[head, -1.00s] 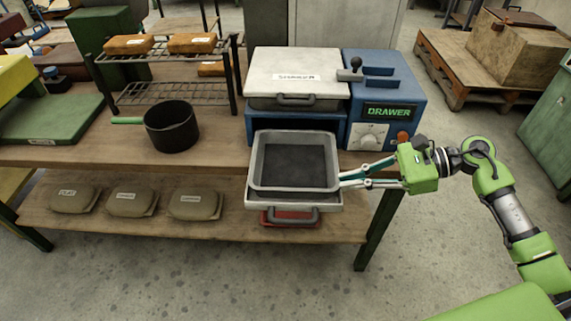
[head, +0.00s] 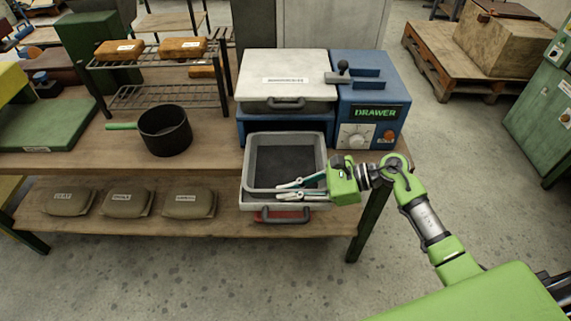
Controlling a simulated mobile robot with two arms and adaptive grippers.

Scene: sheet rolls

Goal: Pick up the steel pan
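The steel pan (head: 285,137) is a grey rectangular pan with a dark inside. It sits in the pulled-out drawer (head: 258,202) below the white-lidded unit. My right gripper (head: 278,192) reaches in from the right over the pan's near right part. Its two thin fingers point left, with a small gap between their tips, near the pan's front rim. I cannot tell whether they touch the rim. My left gripper is not in view.
A black pot (head: 165,132) with a green handle stands on the bench to the left. A blue drawer control box (head: 368,110) stands behind my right arm. Labelled bags (head: 128,203) lie on the lower shelf. Open floor lies in front.

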